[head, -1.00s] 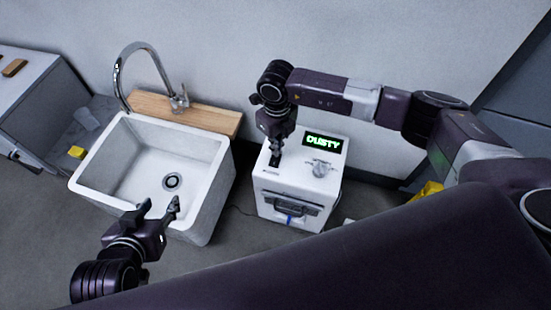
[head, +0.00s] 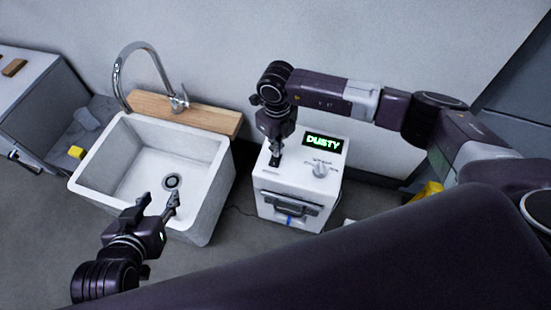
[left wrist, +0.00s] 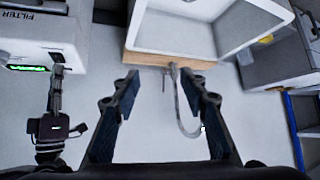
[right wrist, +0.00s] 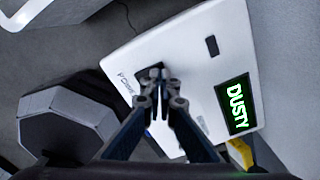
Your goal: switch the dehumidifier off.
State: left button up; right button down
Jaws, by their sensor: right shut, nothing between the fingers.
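The dehumidifier (head: 290,208) is a white box on the floor beside the sink. Its display (head: 323,142) glows green with the word DUSTY, and a grey knob (head: 320,169) sits below it. The display also shows in the right wrist view (right wrist: 236,105). My right gripper (head: 276,158) is shut and empty, pointing down at the left part of the box's top. In the right wrist view its fingertips (right wrist: 162,82) cover part of a dark switch (right wrist: 150,73) beside partly hidden lettering; I cannot tell whether they touch it. My left gripper (head: 158,202) is open and empty in front of the sink.
The white sink (head: 108,152) with a chrome tap (head: 120,75) and wooden board (head: 212,117) stands left of the dehumidifier. A grey cabinet (head: 45,95) and a small yellow block (head: 76,152) are farther left. A cable lies on the floor between sink and box.

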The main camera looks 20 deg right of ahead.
pick_arm(q)
jog(key=shift+w+d+r, duration=0.1)
jog(key=shift+w+r, duration=0.1)
pick_arm(e)
jog(key=shift+f, duration=0.1)
pick_arm(q)
jog(key=shift+w+r, duration=0.15)
jog(key=shift+w, duration=0.05)
jog(key=shift+w+d+r+t, duration=0.3)
jog(key=shift+w+r+t, duration=0.3)
jog(key=shift+t, duration=0.1)
pick_arm(e)
jog(key=shift+f, duration=0.25)
dwell(0.5)
